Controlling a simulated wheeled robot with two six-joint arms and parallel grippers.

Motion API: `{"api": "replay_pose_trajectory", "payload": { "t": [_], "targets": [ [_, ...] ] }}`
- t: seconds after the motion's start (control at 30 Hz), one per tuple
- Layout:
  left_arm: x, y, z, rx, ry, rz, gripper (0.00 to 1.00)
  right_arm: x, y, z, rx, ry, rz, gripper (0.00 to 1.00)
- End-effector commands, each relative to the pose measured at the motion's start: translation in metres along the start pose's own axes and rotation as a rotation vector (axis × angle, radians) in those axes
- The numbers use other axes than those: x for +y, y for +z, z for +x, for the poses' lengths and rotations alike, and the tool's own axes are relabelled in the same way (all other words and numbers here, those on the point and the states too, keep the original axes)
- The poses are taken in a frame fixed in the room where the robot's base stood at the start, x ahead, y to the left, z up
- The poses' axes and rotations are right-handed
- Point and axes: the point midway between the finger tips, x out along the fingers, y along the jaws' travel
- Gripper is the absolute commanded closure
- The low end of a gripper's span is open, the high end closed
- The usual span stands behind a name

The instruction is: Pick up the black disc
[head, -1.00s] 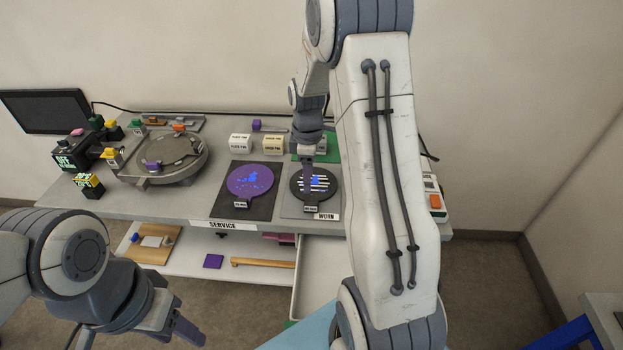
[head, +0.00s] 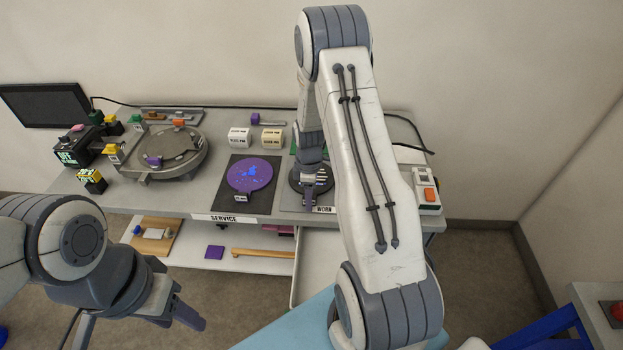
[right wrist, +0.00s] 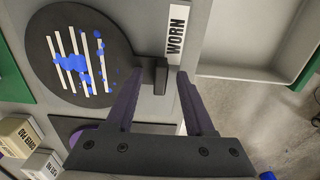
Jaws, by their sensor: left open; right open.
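The black disc (head: 326,183) lies on the light grey WORN mat at the right of the bench. It carries white stripes and blue blotches, which show clearly in the right wrist view (right wrist: 45,50). My right gripper (head: 309,203) is over its near edge and hides part of it. In the right wrist view my right gripper (right wrist: 156,80) is open, with its two fingers on either side of the disc's small black tab (right wrist: 161,76). I cannot tell whether they touch it. My left gripper (head: 138,325) is open and empty, low in front of the bench at the left.
A purple disc (head: 248,174) lies on the black SERVICE mat (head: 268,201) left of the black disc. Two labelled blocks (head: 271,140) stand behind. A round grey machine (head: 190,165) is at the left. A control box (head: 427,190) stands at the right edge. An open drawer (right wrist: 245,45) lies below.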

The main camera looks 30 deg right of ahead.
Motion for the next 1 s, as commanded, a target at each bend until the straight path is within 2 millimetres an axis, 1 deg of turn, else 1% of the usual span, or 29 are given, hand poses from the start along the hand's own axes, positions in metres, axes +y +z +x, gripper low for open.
{"api": "replay_pose_trajectory", "payload": {
  "t": [0.13, 0.17, 0.2, 0.27, 0.3, 1.0],
  "targets": [
    [0.0000, 0.0001, 0.0004, 0.000, 0.000, 0.000, 0.50, 0.0001, -0.0002, 0.0001, 0.000, 0.001, 0.000, 0.46],
    [0.0000, 0.0001, 0.0004, 0.000, 0.000, 0.000, 0.50, 0.0001, -0.0001, 0.0001, 0.000, 0.000, 0.000, 0.54],
    [0.0000, 0.0001, 0.0004, 0.000, 0.000, 0.000, 0.50, 0.0001, -0.0002, 0.0000, 0.000, 0.000, 0.000, 0.69],
    [0.0000, 0.0001, 0.0004, 0.000, 0.000, 0.000, 0.50, 0.0000, -0.0001, 0.0000, 0.000, 0.000, 0.000, 0.92],
    [0.0000, 0.0001, 0.0004, 0.000, 0.000, 0.000, 0.50, 0.0000, -0.0001, -0.0001, 0.000, 0.000, 0.000, 1.00],
    [0.0000, 0.0000, 0.0003, 0.000, 0.000, 0.000, 0.50, 0.0000, -0.0001, -0.0005, 0.000, 0.000, 0.000, 1.00]
  ]
}}
